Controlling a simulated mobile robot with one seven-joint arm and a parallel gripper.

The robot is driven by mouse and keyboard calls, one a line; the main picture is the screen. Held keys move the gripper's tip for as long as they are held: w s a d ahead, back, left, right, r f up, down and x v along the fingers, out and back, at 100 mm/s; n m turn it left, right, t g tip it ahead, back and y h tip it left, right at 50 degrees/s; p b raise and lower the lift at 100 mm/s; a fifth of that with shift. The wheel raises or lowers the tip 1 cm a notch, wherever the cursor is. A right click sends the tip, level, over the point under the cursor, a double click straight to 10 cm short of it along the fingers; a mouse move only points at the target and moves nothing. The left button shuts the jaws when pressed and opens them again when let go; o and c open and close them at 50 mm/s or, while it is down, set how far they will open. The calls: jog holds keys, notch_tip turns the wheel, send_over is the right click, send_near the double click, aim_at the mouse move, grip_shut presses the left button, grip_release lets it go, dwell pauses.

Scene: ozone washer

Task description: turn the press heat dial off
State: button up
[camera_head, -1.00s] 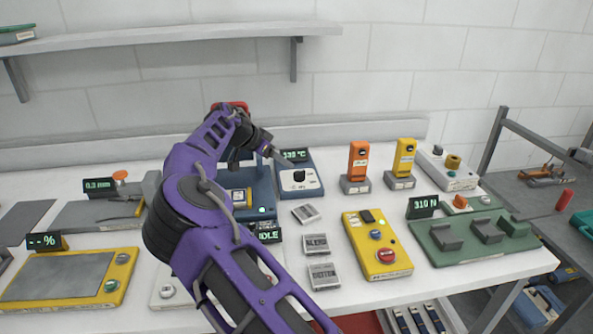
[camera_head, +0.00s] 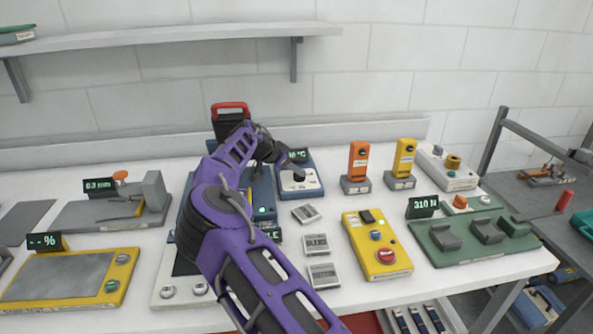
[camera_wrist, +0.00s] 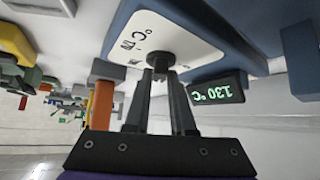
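The press heat dial (camera_head: 299,176) is a small black knob on a white plate of a blue housing at the back of the bench. It also shows in the wrist view (camera_wrist: 159,60), where the plate carries a °C mark. A black display (camera_wrist: 217,93) beside it reads 130 °C in green, upside down in that view. My gripper (camera_wrist: 160,76) points at the dial, its two dark fingers apart with a light gap between them. The fingertips lie close to the dial's near edge; I cannot tell whether they touch it. In the head view my gripper (camera_head: 289,161) partly covers the display.
An orange device (camera_head: 358,162) and a yellow device (camera_head: 403,158) stand upright right of the dial housing. A yellow control box (camera_head: 376,245) with a red button lies in front. Grey labelled tiles (camera_head: 306,213) lie between. A dark case with a red handle (camera_head: 230,107) stands behind my arm.

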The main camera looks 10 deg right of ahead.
grip_shut()
jog(key=shift+f+n+b, duration=0.1)
jog(key=shift+n+b, duration=0.3)
jog(key=shift+b, duration=0.25)
jog(key=shift+s+f+n+t+y+b, duration=0.1)
jog(key=shift+n+t+y+b, duration=0.45)
jog(key=shift+b, duration=0.3)
jog(key=shift+s+d+n+t+y+b, duration=0.15)
jog(key=shift+n+t+y+b, duration=0.3)
jog(key=shift+n+b, duration=0.45)
jog(key=n+y+b, duration=0.1)
jog(key=n+t+y+b, duration=0.1)
jog(key=n, duration=0.1)
jog(key=n+t+y+b, duration=0.1)
jog(key=n, duration=0.1)
jog(key=shift+d+r+b, duration=0.2)
jog(key=shift+d+b, duration=0.15)
jog(key=shift+b, duration=0.05)
jog(key=shift+n+y+b, duration=0.3)
jog(key=shift+n+y, duration=0.9)
jog(key=shift+n, duration=0.25)
jog(key=shift+n+y, duration=0.3)
